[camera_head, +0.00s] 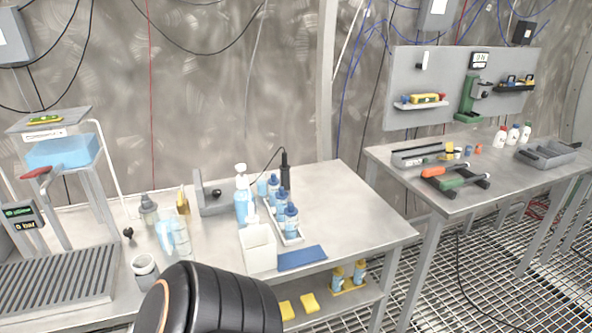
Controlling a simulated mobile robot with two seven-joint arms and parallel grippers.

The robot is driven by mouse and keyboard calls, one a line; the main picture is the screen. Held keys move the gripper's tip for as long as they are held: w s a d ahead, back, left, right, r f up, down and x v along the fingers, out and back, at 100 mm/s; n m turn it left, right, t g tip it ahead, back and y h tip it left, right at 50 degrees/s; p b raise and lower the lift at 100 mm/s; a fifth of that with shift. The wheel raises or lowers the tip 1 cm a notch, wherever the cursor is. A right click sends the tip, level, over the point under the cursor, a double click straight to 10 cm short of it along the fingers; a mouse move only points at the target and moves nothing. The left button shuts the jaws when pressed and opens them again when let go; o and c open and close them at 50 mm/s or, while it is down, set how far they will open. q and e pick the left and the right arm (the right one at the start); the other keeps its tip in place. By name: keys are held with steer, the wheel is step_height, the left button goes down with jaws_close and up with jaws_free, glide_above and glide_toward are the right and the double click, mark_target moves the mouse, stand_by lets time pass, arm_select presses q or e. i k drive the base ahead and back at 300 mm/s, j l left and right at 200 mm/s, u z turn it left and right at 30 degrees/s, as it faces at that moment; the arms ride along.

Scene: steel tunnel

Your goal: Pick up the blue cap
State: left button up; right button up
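A small blue cap (468,151) appears to stand on the right table, beside an orange cap (478,149) and small yellow and white pieces (452,152). It is too small here to make out its shape. Bottles with dark blue caps (291,209) stand in a white tray on the left table. A black, rounded part of my own arm fills the bottom of the view, left of the middle. Neither gripper shows, so I cannot see whether they are open or hold anything.
On the right table (400,180) are a grey holder (417,155), orange- and green-handled tools (455,180), white bottles (513,134) and a grey tray (547,153). The left table holds a pump bottle (242,200), white box (258,247) and blue pad (302,257). Grating floor lies between.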

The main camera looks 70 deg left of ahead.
mark_target(290, 210)
steer(key=i+l+u, duration=0.1)
steer(key=l+u, duration=0.5)
steer(key=u, duration=1.9)
